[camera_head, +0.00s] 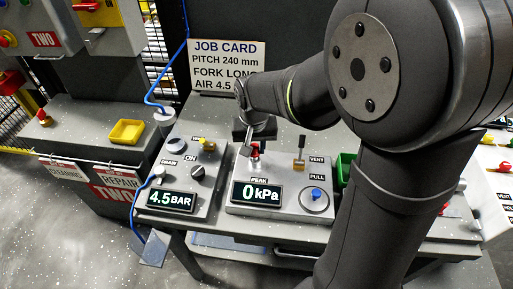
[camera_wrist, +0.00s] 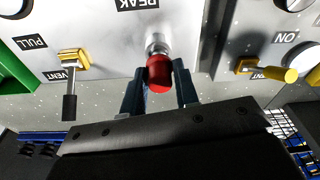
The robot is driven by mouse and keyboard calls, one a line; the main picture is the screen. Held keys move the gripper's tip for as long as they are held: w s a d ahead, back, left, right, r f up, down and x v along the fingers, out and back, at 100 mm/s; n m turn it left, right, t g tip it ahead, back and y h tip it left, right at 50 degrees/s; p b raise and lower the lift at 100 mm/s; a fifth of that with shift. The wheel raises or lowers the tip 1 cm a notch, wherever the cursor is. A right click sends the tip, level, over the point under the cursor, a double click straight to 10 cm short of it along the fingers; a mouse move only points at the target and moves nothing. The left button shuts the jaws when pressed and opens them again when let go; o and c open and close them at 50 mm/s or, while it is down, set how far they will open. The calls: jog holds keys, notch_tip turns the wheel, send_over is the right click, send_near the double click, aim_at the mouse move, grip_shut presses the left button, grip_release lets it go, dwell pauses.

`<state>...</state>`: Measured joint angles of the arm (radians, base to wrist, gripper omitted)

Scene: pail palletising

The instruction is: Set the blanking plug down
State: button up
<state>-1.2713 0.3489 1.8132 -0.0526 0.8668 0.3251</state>
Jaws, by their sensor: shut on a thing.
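The blanking plug appears to be the red cap (camera_wrist: 159,76) in the wrist view; it also shows as a small red spot (camera_head: 254,152) in the camera_head view. My gripper (camera_wrist: 159,88) is shut on it, one dark finger on each side. The silver fitting (camera_wrist: 156,44) stands beyond the red cap, by the PEAK label on the grey test panel (camera_head: 237,207). I cannot tell whether the cap is seated on that fitting or just in front of it. In the camera_head view my gripper (camera_head: 255,138) is above the panel's upper left part.
The panel has a 0 kPa display (camera_head: 257,193), a VENT lever (camera_head: 300,153) and a blue PULL button (camera_head: 316,193). Left of it is the 4.5 BAR box (camera_head: 172,200) with a yellow valve (camera_head: 208,146). A green bin (camera_head: 345,168) is to the right. A yellow tray (camera_head: 126,132) lies far left.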

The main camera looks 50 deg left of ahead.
aim_at(255, 156)
jog(key=shift+f, duration=0.8)
jog(key=shift+f, duration=0.15)
jog(key=o, duration=1)
jog(key=shift+c, duration=0.2)
notch_tip(255, 156, up, 12)
jog(key=d, duration=0.1)
jog(key=shift+s, duration=0.4)
